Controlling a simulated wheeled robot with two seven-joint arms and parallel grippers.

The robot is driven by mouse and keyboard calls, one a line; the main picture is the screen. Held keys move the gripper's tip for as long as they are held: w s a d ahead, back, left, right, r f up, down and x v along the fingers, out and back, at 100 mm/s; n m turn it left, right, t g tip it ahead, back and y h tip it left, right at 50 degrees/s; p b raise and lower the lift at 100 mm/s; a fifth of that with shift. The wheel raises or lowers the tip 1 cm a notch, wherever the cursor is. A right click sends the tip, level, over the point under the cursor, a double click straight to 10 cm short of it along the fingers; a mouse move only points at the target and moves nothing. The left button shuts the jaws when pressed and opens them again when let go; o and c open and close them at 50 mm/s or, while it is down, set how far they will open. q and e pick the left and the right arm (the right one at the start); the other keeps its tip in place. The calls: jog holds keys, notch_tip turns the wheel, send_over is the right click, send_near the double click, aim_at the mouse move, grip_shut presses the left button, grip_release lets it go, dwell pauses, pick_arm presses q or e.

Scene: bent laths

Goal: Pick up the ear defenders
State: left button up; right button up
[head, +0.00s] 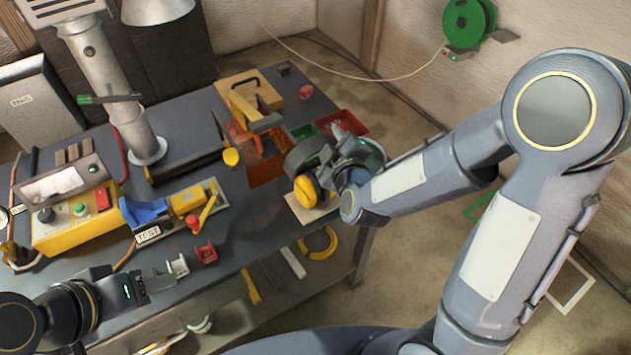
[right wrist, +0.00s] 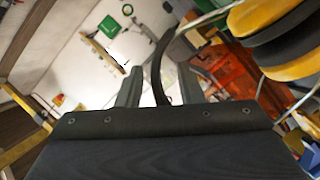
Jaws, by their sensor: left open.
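The ear defenders (head: 305,190), with yellow cups, dark cushions and a black headband, stand at the right end of the workbench. In the right wrist view a yellow cup (right wrist: 262,15) fills the upper right, and the black headband runs down between the fingers. My right gripper (right wrist: 160,88) is open around the headband, with a gap visible on each side of it. In the head view my right gripper (head: 335,165) is at the ear defenders and partly hides them. My left gripper (head: 165,276) is open and empty over the bench's front edge.
Green (head: 303,132) and red (head: 345,122) bins stand behind the ear defenders.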

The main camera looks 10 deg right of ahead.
grip_shut()
jog(key=shift+r, duration=0.1)
dwell(0.5)
